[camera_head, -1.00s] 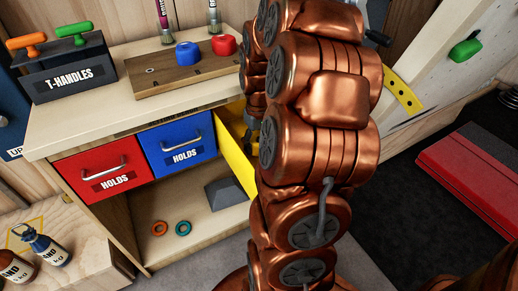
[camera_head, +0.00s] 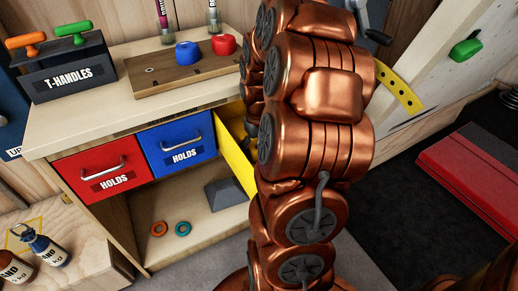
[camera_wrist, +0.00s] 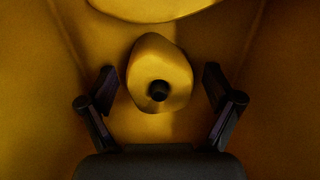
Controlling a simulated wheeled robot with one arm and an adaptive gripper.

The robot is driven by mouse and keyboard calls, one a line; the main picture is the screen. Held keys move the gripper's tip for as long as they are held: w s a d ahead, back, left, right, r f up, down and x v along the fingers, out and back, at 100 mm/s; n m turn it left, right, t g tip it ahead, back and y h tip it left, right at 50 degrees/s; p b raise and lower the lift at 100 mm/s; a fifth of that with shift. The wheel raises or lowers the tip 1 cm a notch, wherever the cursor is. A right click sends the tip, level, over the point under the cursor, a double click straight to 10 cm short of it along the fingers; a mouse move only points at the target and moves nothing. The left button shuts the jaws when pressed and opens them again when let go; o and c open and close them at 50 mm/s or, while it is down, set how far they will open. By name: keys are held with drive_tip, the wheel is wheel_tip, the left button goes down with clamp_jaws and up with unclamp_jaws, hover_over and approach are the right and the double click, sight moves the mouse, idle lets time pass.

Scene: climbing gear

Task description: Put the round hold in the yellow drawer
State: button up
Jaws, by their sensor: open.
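The yellow drawer (camera_head: 233,158) is pulled open at the right of the blue drawer in the head view; my arm hides much of it. The wrist view looks down into its yellow interior (camera_wrist: 35,110). A rounded, hold-like piece (camera_wrist: 160,72) with a dark hole in its middle lies inside, tinted yellow, so its own colour is unclear. My gripper (camera_wrist: 160,86) is open, its two fingers apart on either side of this piece, with a gap on each side. The gripper is mostly hidden behind my arm in the head view.
A red drawer (camera_head: 78,184) and a blue drawer (camera_head: 165,160) are shut. Above, a wooden board (camera_head: 150,80) bears a blue hold (camera_head: 187,54) and a red hold (camera_head: 224,44). Another yellowish curved shape (camera_wrist: 150,8) shows at the wrist view's top edge.

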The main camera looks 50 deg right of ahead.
wheel_tip(320, 180, up, 12)
drive_tip(key=p, duration=0.1)
drive_tip(key=shift+r+p, duration=0.2)
drive_tip(key=shift+p, duration=0.1)
idle(0.3)
idle(0.5)
